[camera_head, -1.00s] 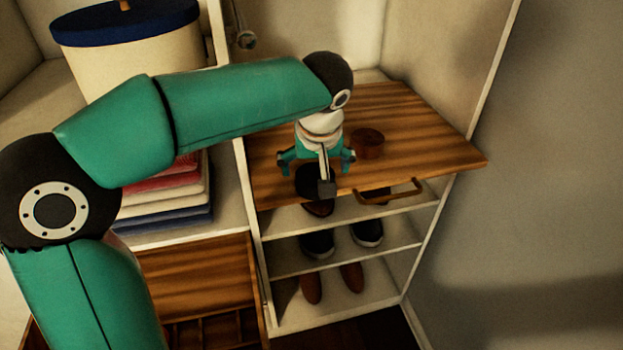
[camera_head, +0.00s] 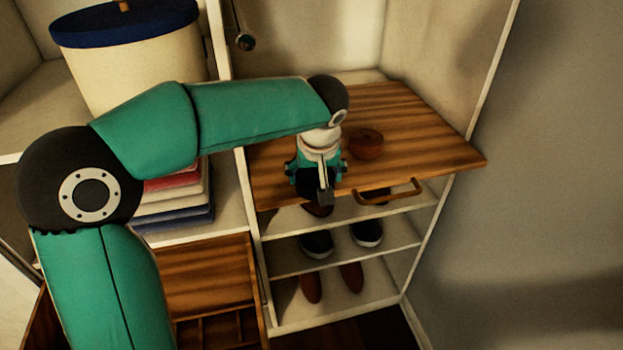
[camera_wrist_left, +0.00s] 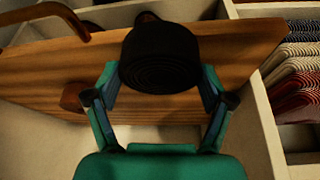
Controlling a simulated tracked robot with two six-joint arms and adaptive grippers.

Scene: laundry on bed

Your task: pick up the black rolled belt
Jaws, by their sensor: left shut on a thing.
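The black rolled belt (camera_wrist_left: 160,58) shows large in the left wrist view as a tight dark coil between the fingers. In the head view it shows as a dark patch (camera_head: 307,183) at the front of the wooden top, partly hidden by my gripper. My left gripper (camera_head: 318,182) is shut on the belt, with a finger on either side of it, as the left wrist view also shows (camera_wrist_left: 159,92). I cannot tell whether the belt is clear of the wood. My right gripper is not in view.
A reddish-brown round item (camera_head: 366,144) sits right of the gripper on the wooden top (camera_head: 425,143). A handle (camera_head: 390,192) is at the front edge. Shoes (camera_head: 316,244) stand on shelves below. Folded clothes (camera_head: 178,215) and a blue-lidded basket (camera_head: 140,70) are at left.

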